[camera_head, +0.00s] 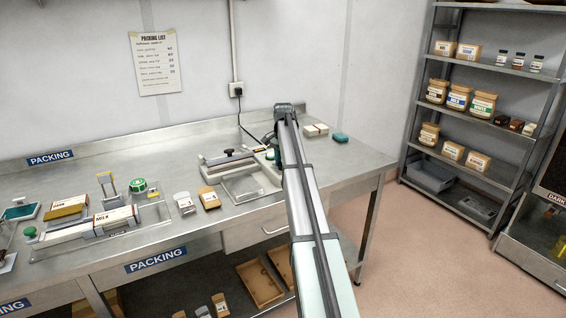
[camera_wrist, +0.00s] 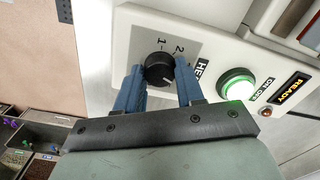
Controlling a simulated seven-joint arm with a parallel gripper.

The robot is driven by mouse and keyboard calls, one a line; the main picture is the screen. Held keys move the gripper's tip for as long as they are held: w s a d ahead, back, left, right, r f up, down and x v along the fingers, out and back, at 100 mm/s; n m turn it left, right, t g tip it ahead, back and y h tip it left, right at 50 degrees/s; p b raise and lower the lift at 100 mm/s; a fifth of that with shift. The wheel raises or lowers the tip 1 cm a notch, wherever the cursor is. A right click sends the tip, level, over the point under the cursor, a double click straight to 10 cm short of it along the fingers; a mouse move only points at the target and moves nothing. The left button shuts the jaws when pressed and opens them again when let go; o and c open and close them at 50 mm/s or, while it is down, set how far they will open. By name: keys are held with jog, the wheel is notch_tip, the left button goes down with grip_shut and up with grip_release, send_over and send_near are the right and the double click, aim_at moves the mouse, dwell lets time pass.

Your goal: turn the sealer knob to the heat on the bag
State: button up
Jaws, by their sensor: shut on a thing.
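The sealer knob (camera_wrist: 159,69) is a round black dial on the sealer's light panel in the wrist view. The numbers 1 and 2 show above it; other marks are hidden and its exact setting is unclear. My gripper (camera_wrist: 158,73) has its two blue fingers shut on the knob, one on each side. In the head view the sealer (camera_head: 228,163) stands on the steel bench, and my arm hides the knob and gripper. A small tan bag (camera_head: 209,198) with a pale label stands left of the sealer; its print is too small to read.
A lit green button (camera_wrist: 236,83) and a READY label (camera_wrist: 291,88) are right of the knob. A clear tray (camera_head: 243,186) lies before the sealer. A white container (camera_head: 184,202) and a scale with a box (camera_head: 115,220) stand further left. A shelf rack (camera_head: 480,105) is at right.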

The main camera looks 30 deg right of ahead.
jog(key=o, duration=1)
jog(key=shift+o, duration=0.2)
jog(key=shift+r, duration=0.1)
notch_tip(320, 180, up, 14)
jog(key=shift+f, duration=0.25)
